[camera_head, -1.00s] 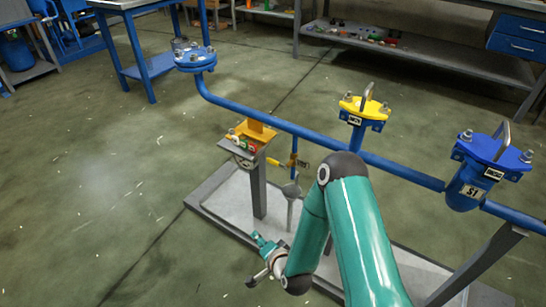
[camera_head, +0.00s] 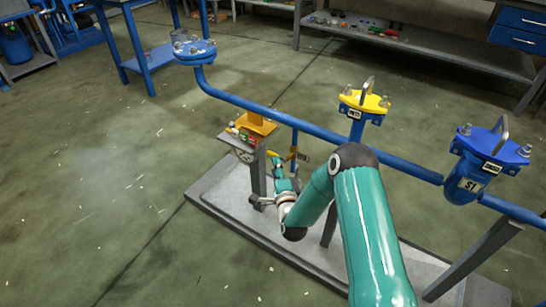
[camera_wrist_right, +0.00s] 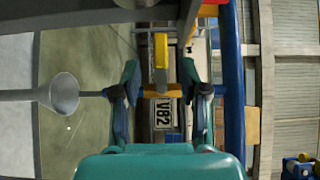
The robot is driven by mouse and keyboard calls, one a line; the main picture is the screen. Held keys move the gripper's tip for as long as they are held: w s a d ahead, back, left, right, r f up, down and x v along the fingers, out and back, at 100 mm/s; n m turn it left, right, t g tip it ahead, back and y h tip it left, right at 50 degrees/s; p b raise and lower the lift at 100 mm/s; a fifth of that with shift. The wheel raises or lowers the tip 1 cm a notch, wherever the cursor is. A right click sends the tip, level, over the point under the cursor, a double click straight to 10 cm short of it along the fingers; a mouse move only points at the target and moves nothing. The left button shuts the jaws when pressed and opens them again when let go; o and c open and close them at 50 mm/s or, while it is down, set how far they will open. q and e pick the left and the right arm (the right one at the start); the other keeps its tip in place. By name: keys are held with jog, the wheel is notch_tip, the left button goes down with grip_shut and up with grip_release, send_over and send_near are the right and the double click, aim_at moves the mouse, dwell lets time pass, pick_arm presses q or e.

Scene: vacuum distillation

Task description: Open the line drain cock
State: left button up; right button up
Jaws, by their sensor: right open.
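The line drain cock hangs on a thin drop pipe (camera_head: 294,140) below the blue line. Its yellow lever (camera_head: 273,154) points left in the head view and also shows in the right wrist view (camera_wrist_right: 161,50). A tag (camera_wrist_right: 166,113) reading V82 is by the cock's brass-coloured body (camera_wrist_right: 156,92). My right gripper (camera_head: 278,166) is at the cock, and in the right wrist view its open fingers (camera_wrist_right: 160,76) stand on either side of the lever and body. I cannot tell whether they touch. My left gripper is not in view.
The blue line (camera_head: 270,115) runs above, with a yellow-topped fitting (camera_head: 366,102) and a blue-topped one marked S1 (camera_head: 490,150). A small bracket panel (camera_head: 240,142) is close left of my gripper. A grey funnel (camera_wrist_right: 62,92) is beside the cock.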

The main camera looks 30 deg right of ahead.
aim_at(272, 156)
jog(key=b+x, duration=0.1)
jog(key=x, duration=0.5)
jog(key=shift+w+d, duration=0.15)
jog(key=shift+w, duration=0.2)
grip_shut()
